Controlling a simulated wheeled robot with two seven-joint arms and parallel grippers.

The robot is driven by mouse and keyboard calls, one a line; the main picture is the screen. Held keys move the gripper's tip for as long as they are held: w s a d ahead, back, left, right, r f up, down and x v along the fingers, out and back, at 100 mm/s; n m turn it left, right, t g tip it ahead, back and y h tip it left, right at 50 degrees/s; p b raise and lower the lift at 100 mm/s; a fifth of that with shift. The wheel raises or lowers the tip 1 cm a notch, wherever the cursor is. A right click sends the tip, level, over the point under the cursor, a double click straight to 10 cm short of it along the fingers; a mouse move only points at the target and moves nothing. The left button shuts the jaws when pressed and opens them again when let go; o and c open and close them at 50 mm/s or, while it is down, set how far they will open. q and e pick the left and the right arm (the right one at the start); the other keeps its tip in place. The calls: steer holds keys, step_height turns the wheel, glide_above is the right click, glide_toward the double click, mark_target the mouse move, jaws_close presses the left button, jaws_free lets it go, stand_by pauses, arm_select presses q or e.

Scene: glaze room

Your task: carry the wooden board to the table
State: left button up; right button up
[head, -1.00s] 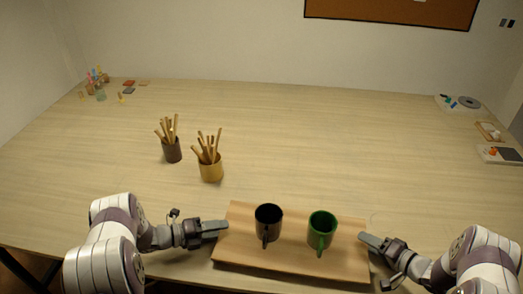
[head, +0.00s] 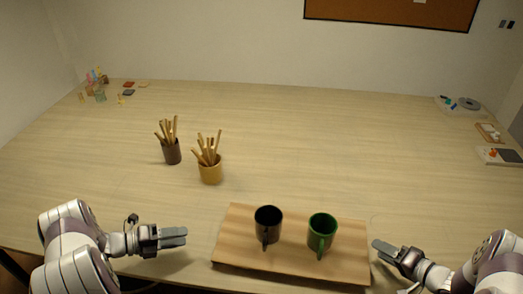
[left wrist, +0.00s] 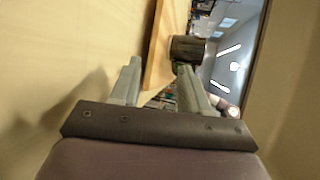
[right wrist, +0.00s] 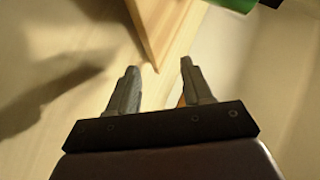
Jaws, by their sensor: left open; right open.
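The wooden board (head: 290,266) lies on the table (head: 300,130) near its front edge. A black mug (head: 268,226) and a green mug (head: 321,234) stand upright on it. My left gripper (head: 184,237) is open and empty, to the left of the board and apart from it. My right gripper (head: 380,250) is open beside the board's right end, with a small gap. In the left wrist view the board (left wrist: 160,50) and black mug (left wrist: 187,49) show beyond the open fingers. In the right wrist view the board's corner (right wrist: 160,30) and part of the green mug (right wrist: 235,4) show beyond the fingers.
A dark cup (head: 172,152) and a yellowish cup (head: 210,173), both holding wooden tools, stand left of centre. Small bottles (head: 98,92) sit at the far left. Small trays (head: 499,156) lie at the right edge. The table's middle and back are clear.

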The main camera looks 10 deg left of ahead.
arm_select(q)
steer(key=shift+s, duration=0.1)
arm_select(e)
steer(key=v, duration=0.6)
steer(key=shift+s+d+r, duration=0.3)
steer(key=shift+s+d, duration=0.15)
steer(key=shift+s, duration=0.05)
